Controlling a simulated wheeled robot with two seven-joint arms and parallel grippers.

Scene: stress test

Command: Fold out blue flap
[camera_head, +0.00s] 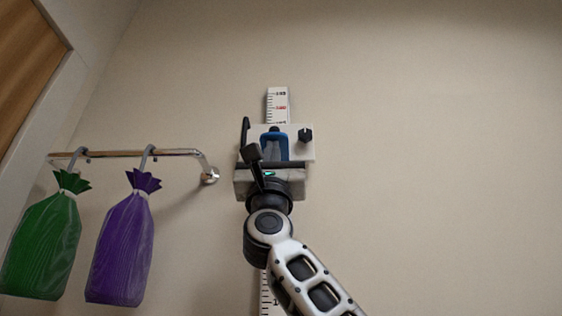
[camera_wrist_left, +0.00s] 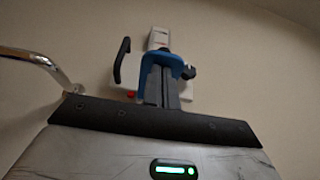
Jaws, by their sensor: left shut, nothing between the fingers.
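A white device (camera_head: 299,151) is fixed on the wall over a vertical measuring scale (camera_head: 278,104). The blue flap (camera_head: 264,146) is on the front of this device. In the left wrist view the blue flap (camera_wrist_left: 176,61) shows as a frame behind and around the fingertips. My left gripper (camera_head: 277,146) is in front of the device with its fingers shut and empty, pointing at the flap. The left gripper (camera_wrist_left: 160,68) overlaps the flap's middle in the wrist view; I cannot tell whether they touch. My right gripper is not in view.
A black handle (camera_head: 245,131) and a black knob (camera_head: 305,135) flank the flap. A red button (camera_wrist_left: 131,94) shows below the handle. Left of it, a metal rail (camera_head: 180,153) carries a green bag (camera_head: 43,243) and a purple bag (camera_head: 122,245). The wall at right is clear.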

